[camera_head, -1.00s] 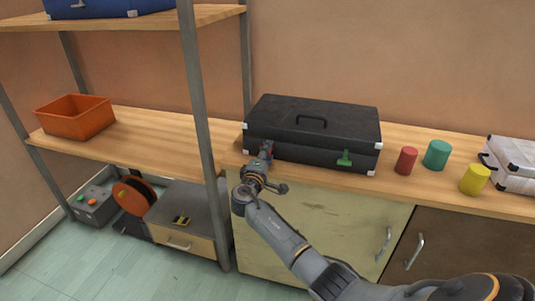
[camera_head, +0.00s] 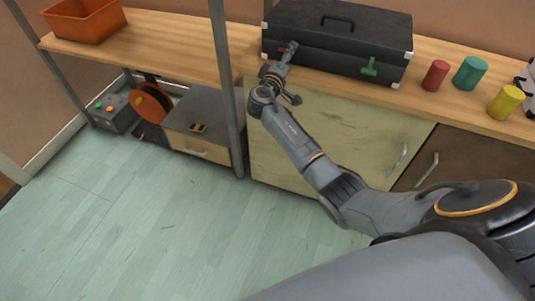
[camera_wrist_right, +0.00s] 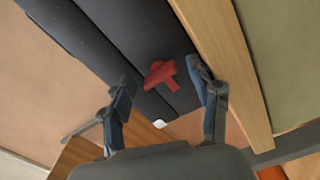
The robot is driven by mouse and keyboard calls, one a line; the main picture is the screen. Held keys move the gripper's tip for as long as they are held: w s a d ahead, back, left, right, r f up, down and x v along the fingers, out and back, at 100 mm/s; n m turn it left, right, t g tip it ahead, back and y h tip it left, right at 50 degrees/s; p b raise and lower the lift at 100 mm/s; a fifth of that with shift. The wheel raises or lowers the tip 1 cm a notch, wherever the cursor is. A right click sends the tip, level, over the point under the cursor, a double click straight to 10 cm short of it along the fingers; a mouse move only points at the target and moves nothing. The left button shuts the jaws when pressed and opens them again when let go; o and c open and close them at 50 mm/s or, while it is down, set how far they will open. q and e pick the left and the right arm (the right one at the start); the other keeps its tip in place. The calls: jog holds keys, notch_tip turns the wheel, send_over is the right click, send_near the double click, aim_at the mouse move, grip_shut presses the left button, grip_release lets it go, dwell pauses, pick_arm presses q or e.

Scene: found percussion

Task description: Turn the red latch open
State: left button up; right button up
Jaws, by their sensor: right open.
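A black case (camera_head: 337,40) lies on the wooden counter. Its red latch (camera_wrist_right: 161,75) shows in the right wrist view as a red crosspiece with a short stub on the case's dark side. In the head view my gripper mostly hides that latch. My right gripper (camera_head: 289,49) is at the left part of the case's front. In the wrist view the open fingers of my right gripper (camera_wrist_right: 163,80) stand on either side of the red latch, with gaps visible. A green latch (camera_head: 369,67) is on the right of the case's front. My left gripper is not in view.
Red (camera_head: 435,75), green (camera_head: 469,73) and yellow (camera_head: 505,102) cylinders stand right of the case. A grey shelf post (camera_head: 225,90) rises left of my arm. An orange bin (camera_head: 84,22) sits on the shelf. The floor (camera_head: 130,220) is clear at left.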

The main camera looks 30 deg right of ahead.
jog(key=m+b, duration=0.1)
jog(key=m, duration=0.3)
jog(key=shift+f, duration=0.15)
jog(key=m, duration=0.4)
jog(key=shift+b, duration=0.4)
jog(key=m, duration=0.3)
jog(key=shift+r, duration=0.25)
jog(key=m+p, duration=0.1)
jog(key=m, duration=0.2)
jog(key=v, duration=1.4)
jog(key=s+a+f+n+y+p, duration=0.1)
jog(key=f+n+y+p, duration=0.1)
jog(key=f, duration=0.6)
jog(key=s+a+f+n+g+y+p, duration=0.1)
jog(key=s+a+f+n+y+p, duration=0.1)
jog(key=f, duration=0.6)
jog(key=s+a+f+n+g+y+p, duration=0.1)
jog(key=s+f+n+y+p, duration=0.1)
jog(key=f, duration=0.6)
jog(key=n+y+p, duration=0.1)
jog(key=n, duration=0.1)
jog(key=shift+a+n+y, duration=0.2)
jog(key=shift+n+y, duration=0.1)
jog(key=shift+s, duration=0.15)
